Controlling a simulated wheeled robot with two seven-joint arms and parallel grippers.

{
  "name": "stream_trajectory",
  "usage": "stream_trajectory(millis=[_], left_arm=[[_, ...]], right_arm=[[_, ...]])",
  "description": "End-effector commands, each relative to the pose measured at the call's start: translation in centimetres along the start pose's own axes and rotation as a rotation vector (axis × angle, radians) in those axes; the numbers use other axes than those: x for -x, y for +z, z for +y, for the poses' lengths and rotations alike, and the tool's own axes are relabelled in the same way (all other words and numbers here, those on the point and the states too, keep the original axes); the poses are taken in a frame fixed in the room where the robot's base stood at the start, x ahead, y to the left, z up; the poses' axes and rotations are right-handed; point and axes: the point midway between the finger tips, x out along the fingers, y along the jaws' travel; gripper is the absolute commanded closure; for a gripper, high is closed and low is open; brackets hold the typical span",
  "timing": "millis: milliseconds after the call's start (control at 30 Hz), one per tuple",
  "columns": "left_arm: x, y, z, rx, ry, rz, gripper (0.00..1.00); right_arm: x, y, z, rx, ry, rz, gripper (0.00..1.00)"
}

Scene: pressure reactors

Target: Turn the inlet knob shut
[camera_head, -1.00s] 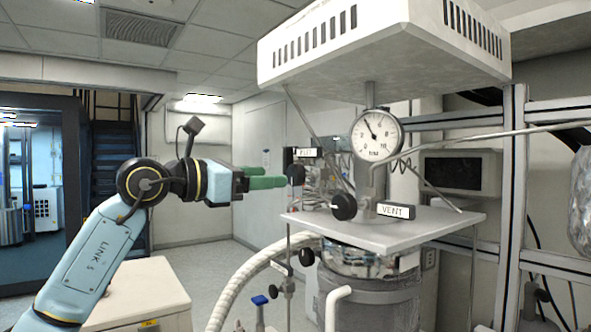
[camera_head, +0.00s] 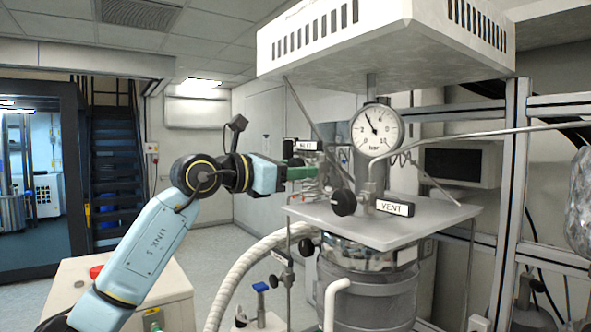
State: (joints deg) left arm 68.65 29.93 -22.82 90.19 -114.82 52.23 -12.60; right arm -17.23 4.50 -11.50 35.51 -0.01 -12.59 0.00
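The inlet knob's white label (camera_head: 305,145) shows above the reactor's left side, partly readable. I cannot tell whether the fingers touch or hold the knob, or how wide the gap is. My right gripper is out of view.
The vent knob (camera_head: 343,202) and its VENT label (camera_head: 395,208) are close by, right of my fingers. A pressure gauge (camera_head: 377,130) stands above the metal plate (camera_head: 420,228). Another black knob (camera_head: 306,247) is below. A white hose (camera_head: 240,275) curves underneath.

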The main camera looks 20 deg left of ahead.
Motion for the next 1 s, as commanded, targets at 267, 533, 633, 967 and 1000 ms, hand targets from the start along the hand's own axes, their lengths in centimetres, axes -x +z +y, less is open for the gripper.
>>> stream_trajectory(millis=[267, 533, 633, 967, 1000], left_arm=[[0.0, 0.0, 0.0, -0.002, -0.001, 0.001, 0.83], [0.1, -0.1, 0.0, -0.072, 0.000, 0.002, 0.83], [0.1, -0.1, 0.0, -0.134, 0.000, 0.002, 0.83], [0.1, -0.1, 0.1, -0.424, 0.001, 0.002, 0.83], [0.1, -0.1, 0.1, -0.462, 0.001, 0.002, 0.83]], right_arm=[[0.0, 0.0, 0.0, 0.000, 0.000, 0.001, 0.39], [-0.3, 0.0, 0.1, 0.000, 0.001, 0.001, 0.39], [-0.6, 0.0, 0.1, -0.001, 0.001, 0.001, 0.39], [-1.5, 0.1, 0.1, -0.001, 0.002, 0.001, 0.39], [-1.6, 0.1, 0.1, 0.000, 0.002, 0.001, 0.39]])
